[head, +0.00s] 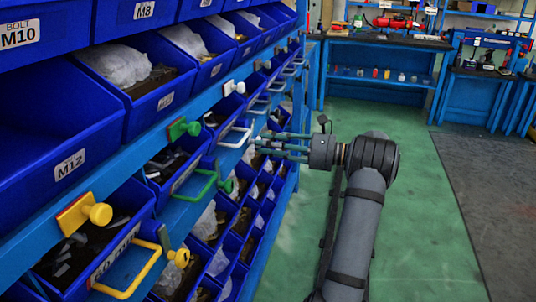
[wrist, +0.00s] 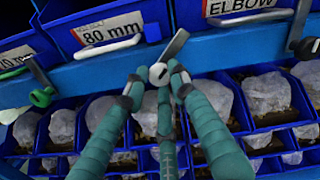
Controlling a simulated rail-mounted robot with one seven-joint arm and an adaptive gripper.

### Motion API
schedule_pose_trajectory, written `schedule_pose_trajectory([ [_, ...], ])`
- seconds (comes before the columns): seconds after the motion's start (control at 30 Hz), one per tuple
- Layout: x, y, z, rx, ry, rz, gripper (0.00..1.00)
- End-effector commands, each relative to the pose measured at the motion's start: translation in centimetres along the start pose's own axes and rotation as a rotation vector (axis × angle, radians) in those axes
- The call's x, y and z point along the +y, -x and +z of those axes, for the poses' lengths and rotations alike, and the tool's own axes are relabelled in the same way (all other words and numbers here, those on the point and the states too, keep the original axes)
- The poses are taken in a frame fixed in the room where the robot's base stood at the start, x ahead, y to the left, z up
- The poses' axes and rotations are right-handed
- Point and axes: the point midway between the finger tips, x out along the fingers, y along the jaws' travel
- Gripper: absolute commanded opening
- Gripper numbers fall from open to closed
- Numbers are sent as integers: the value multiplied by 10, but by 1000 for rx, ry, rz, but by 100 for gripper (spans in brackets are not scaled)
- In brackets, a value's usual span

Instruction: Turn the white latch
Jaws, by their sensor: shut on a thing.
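The white latch (wrist: 158,74) sits on the blue rail, just right of the white handle (wrist: 108,45) of the "80 mm" drawer. Its round white knob faces the wrist camera, and its grey plate slants up to the right. My gripper (wrist: 157,82) has its three green fingers closed around the knob from below and both sides. In the head view, my gripper (head: 256,143) reaches left to the rack, beside the white handle (head: 236,133). The latch is mostly hidden there by the fingers.
Blue bins (wrist: 255,110) with bagged parts lie below. A second white latch (head: 234,88) is on the upper rail. Green floor (head: 420,215) is clear at right.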

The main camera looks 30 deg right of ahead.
Motion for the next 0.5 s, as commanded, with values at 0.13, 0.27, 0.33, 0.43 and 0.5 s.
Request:
schedule_pose_trajectory([
  [0.13,3,0,-5,0,143,0,0],
  [0.27,3,0,-5,0,262,0,0],
  [0.33,3,0,-5,0,321,0,0],
  [0.43,3,0,-5,0,397,0,0],
  [0.5,2,0,-4,0,445,0,0],
])
